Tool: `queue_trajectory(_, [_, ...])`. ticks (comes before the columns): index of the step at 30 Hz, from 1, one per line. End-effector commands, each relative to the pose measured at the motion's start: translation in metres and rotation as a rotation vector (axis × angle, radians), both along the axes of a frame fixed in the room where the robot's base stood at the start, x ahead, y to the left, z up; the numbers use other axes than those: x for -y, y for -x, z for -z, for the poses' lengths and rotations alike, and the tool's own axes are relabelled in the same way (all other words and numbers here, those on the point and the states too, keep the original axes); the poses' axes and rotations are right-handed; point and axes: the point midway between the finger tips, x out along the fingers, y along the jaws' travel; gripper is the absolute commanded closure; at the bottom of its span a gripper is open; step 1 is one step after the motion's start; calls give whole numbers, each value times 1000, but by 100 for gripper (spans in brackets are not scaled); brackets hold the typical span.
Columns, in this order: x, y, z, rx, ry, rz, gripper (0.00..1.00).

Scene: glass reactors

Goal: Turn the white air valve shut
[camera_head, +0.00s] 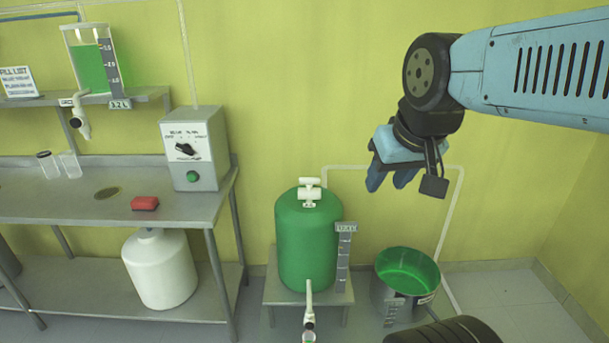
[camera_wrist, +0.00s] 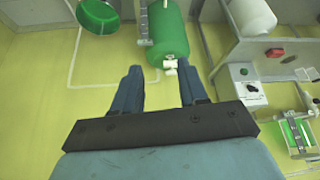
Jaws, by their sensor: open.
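The white air valve (camera_head: 309,190) sits on top of the green tank (camera_head: 306,243), with a crosswise white handle. In the wrist view the valve (camera_wrist: 170,66) shows beyond and between my fingers, at the end of the green tank (camera_wrist: 167,32). My gripper (camera_head: 388,183) is open and empty, held in the air above and to the right of the valve, apart from it. Its two blue fingers are spread in the wrist view (camera_wrist: 160,82).
A green-filled bucket (camera_head: 406,270) stands right of the tank. A white pipe (camera_head: 456,200) runs along the wall. At left, a metal bench (camera_head: 190,210) holds a control box (camera_head: 194,148), red block (camera_head: 145,203) and jars. A white container (camera_head: 160,270) sits below.

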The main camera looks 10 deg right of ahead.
Motion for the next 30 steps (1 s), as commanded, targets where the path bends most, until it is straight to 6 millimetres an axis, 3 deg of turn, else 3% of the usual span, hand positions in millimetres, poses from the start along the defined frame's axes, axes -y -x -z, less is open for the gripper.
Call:
queue_trajectory(5, [0, -5, -4, -5, 10, -12, 51])
queue_trajectory(8, [-1, -17, -10, -20, 33, -38, 51])
queue_trajectory(11, [-14, -37, -20, -42, 70, -84, 51])
queue_trajectory(21, [-19, -124, -45, -131, 199, -286, 51])
queue_trajectory(30, [-25, -207, -48, -210, 285, -476, 51])
